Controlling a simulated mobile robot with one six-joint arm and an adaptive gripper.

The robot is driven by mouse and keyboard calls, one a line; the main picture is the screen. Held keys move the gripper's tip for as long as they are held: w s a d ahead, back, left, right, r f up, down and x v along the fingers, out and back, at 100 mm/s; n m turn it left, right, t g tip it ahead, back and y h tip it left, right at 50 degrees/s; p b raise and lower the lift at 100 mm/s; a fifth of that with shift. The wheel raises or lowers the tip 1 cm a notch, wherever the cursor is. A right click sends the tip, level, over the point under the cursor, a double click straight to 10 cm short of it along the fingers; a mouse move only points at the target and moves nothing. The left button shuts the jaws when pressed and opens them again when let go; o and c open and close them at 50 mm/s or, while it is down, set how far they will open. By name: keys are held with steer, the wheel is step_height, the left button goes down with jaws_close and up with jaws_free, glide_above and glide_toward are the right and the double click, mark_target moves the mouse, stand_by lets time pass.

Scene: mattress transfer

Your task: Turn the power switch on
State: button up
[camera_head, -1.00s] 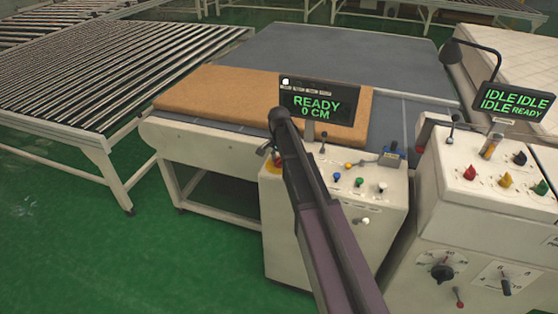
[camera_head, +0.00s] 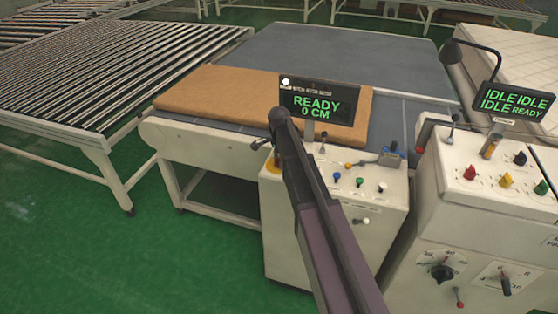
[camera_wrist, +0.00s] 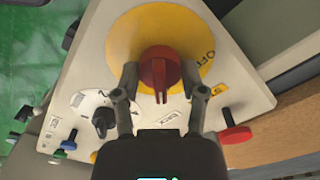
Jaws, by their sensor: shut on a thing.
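The power switch is a red rotary knob (camera_wrist: 158,68) on a round yellow plate (camera_wrist: 196,28), in the wrist view. An OFF label shows on the plate to the knob's right. A smaller label near the right finger is too small to read surely. My gripper (camera_wrist: 160,72) is shut on the red knob, with one finger on each side. In the head view the yellow plate (camera_head: 272,167) shows at the left end of the near control cabinet (camera_head: 330,240). My arm hides most of the knob and gripper there.
A black dial (camera_wrist: 103,122) and several small levers lie close to my gripper on the panel. A screen (camera_head: 318,103) reading READY 0 CM stands behind my arm. A second cabinet (camera_head: 490,230) with knobs stands at the right. Open green floor lies at the left.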

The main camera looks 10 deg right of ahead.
steer(key=shift+s, duration=0.15)
steer(key=o, duration=1.2)
steer(key=shift+c, duration=0.2)
steer(key=shift+n, duration=0.4)
